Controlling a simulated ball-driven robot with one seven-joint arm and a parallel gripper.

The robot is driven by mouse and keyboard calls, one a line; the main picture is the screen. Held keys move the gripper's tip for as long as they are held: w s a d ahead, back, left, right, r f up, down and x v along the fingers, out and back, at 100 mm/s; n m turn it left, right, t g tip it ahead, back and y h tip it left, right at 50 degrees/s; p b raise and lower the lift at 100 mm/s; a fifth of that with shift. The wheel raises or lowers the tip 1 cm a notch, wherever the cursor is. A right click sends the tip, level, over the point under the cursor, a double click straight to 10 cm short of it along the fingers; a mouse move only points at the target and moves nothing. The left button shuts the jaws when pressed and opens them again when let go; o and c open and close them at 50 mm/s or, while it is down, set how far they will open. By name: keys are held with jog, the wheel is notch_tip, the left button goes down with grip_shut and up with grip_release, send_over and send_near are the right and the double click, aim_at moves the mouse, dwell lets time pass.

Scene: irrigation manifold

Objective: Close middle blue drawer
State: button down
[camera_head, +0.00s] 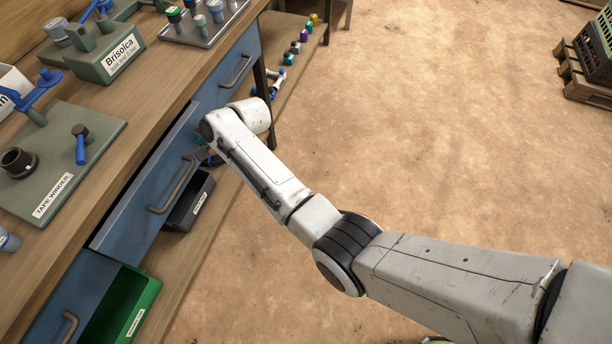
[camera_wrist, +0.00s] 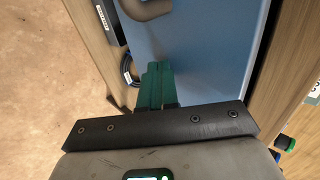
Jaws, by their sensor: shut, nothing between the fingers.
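The middle blue drawer (camera_head: 140,208) is pulled partly out, with a dark gap between its front and the bench edge. Its dark bar handle (camera_head: 176,186) is on the front face. In the wrist view the blue drawer front (camera_wrist: 215,45) fills the upper right, with part of the handle (camera_wrist: 146,8) at the top edge. My gripper (camera_wrist: 156,72) has green fingers held together, empty, pointing at the drawer front beside the handle. Whether the fingertips touch the front I cannot tell. In the head view my arm mostly hides the gripper near the drawer's far end.
Another blue drawer (camera_head: 238,68) is beyond, and one (camera_head: 75,290) is nearer. A green bin (camera_head: 138,305) and a black bin (camera_head: 187,207) stand below.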

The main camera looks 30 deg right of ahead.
aim_at(193, 133)
jog(key=w+a+b, duration=0.2)
jog(key=w, duration=0.1)
jog(key=shift+w+a+f, duration=0.15)
jog(key=shift+a, duration=0.05)
jog(key=shift+w+r, duration=0.15)
jog(key=shift+r, duration=0.15)
jog(key=shift+a+r, duration=0.1)
jog(key=shift+a, duration=0.05)
